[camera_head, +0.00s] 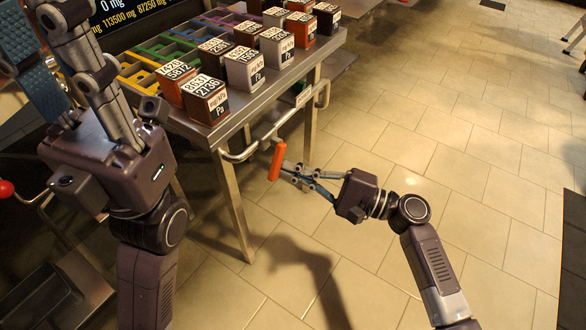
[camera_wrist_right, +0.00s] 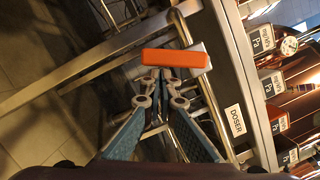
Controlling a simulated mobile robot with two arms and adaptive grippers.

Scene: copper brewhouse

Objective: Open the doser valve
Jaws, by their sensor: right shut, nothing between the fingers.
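The doser valve's orange handle (camera_head: 277,162) hangs beside the front edge of the metal table, below a rail. It also shows in the right wrist view (camera_wrist_right: 175,58), lying crosswise just beyond the fingertips, with a DOSER label (camera_wrist_right: 235,120) on the table edge to its right. My right gripper (camera_head: 290,170) is shut and empty, its tips close to the handle. I cannot tell whether they touch it. My left gripper (camera_head: 80,60) is large at the upper left, its fingertips partly cut off by the frame edge.
The metal table (camera_head: 237,122) carries several labelled cubes (camera_head: 207,100) and a coloured sorting rack (camera_head: 140,75). A metal rail (camera_head: 322,97) runs along its front edge. A red-knobbed lever (camera_head: 5,189) is at the far left.

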